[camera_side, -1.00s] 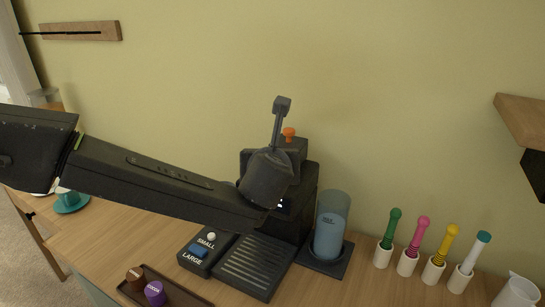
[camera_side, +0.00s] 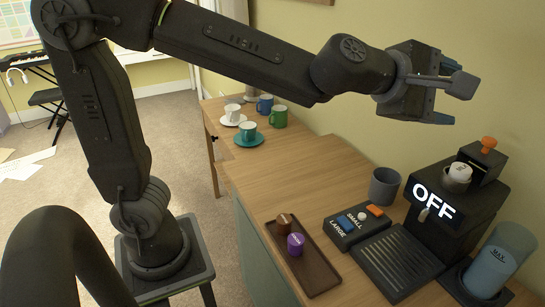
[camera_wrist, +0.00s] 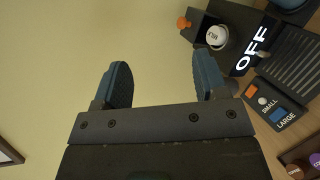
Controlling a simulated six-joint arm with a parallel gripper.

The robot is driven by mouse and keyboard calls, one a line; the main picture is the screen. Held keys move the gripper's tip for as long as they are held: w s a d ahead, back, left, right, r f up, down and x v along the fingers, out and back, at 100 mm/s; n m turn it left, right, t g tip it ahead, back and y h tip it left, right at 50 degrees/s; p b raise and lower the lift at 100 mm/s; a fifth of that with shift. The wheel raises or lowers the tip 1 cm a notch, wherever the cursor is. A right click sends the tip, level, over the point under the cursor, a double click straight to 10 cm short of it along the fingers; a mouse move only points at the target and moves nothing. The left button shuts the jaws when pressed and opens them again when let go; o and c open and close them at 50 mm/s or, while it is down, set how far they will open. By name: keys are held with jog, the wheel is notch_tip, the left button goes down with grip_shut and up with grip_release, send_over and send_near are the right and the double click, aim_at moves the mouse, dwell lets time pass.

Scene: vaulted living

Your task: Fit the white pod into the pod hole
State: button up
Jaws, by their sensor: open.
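The white pod (camera_side: 459,171) is at the top of the black coffee machine (camera_side: 462,205), near the orange knob. The pod also shows in the wrist view (camera_wrist: 216,36), with dark lettering on its top. Its white top and part of its side stand above the pod hole's surround; I cannot tell how deep it sits, and the hole itself is hidden. My gripper (camera_side: 440,92) is open and empty, raised above the machine and apart from the pod. Its two blue fingertips show in the wrist view (camera_wrist: 162,75), left of the pod.
A dark tray (camera_side: 308,268) holds a brown pod (camera_side: 284,223) and a purple pod (camera_side: 296,244). Cups stand at the table's far end. The machine's display reads OFF.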

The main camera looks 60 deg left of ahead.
jog(key=s+a+f+m+g+y, duration=0.1)
jog(key=s+a+f+m+g, duration=0.2)
jog(key=s+m, duration=0.4)
jog(key=s+a+f+m+g+y, duration=0.1)
jog(key=s+a+f+m+g, duration=0.1)
jog(key=s+a+f+m, duration=0.4)
jog(key=s+a+f+m+g+y, duration=0.1)
jog(key=s+a+f+m+g, duration=0.2)
jog(key=s, duration=0.7)
jog(key=a+f+m, duration=0.2)
jog(key=a+m, duration=0.1)
jog(key=m, duration=0.1)
jog(key=shift+s+a+m+g+y, duration=0.2)
jog(key=shift+m+g+y, duration=0.1)
jog(key=shift+y, duration=0.1)
